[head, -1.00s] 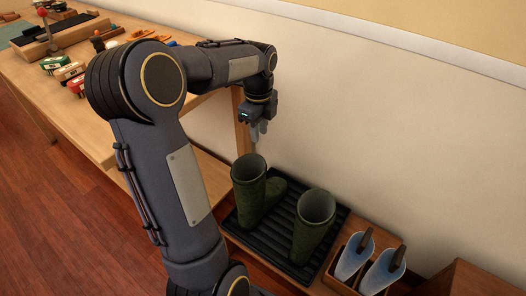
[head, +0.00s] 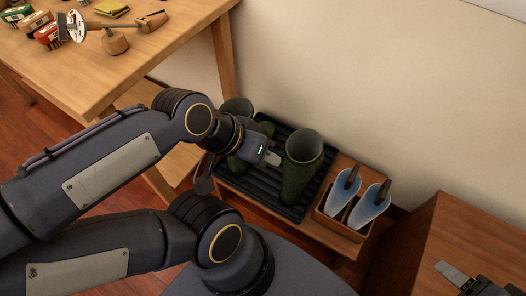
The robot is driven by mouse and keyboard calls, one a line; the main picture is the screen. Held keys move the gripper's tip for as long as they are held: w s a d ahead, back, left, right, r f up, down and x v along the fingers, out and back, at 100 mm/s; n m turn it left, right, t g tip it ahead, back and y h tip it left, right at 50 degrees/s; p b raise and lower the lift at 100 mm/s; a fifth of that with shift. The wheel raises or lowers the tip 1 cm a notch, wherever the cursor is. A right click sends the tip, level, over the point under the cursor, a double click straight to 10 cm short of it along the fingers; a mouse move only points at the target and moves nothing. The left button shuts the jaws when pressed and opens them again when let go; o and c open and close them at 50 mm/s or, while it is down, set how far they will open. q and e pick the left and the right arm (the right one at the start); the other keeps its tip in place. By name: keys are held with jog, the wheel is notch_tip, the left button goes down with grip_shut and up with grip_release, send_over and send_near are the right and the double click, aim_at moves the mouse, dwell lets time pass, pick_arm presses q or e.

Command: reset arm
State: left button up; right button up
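My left arm reaches in from the left and folds back on itself. Its gripper (head: 272,158) points right, in front of the left green boot and beside the right green boot (head: 302,165). I see one pale fingertip clearly, so its opening cannot be told. The left boot (head: 238,106) is upright on a black ribbed tray (head: 228,178), largely hidden by the gripper and wrist. The right boot is upright on the tray.
The tray is on a low wooden bench with a wooden holder (head: 328,224) of two blue scoop-like items. A wooden table (head: 130,70) with small boxes and tools stands at upper left. A wooden cabinet (head: 435,235) is at lower right. Wall behind is bare.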

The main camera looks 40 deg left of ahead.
jog(key=shift+r, duration=0.1)
notch_tip(320, 180, up, 27)
jog(key=p, duration=2.7)
